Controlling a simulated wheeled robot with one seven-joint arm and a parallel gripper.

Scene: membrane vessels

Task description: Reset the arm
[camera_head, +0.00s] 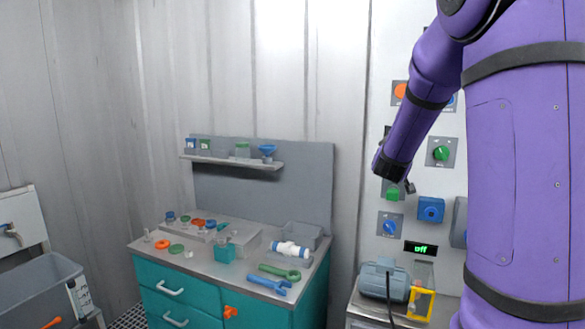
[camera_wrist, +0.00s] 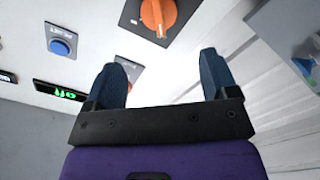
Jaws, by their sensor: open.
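My purple arm reaches in front of the white control panel (camera_head: 434,110) in the head view. My gripper (camera_wrist: 161,75) shows in the wrist view with its two dark blue fingers wide apart and nothing between them. In the head view its end is small and dark, in front of the panel near a green button (camera_head: 392,193), and its fingers are hard to make out. In the wrist view an orange knob (camera_wrist: 158,14) and a blue button (camera_wrist: 62,47) lie beyond the fingers. I cannot tell the exact gap to the panel.
A workbench (camera_head: 217,268) with teal drawers holds wrenches, a white-and-blue fitting and small caps. A shelf (camera_head: 232,161) hangs above it. A blue-grey pump (camera_head: 382,279) stands below the panel. A grey bin (camera_head: 40,285) is at the left. A display (camera_head: 421,248) reads "off".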

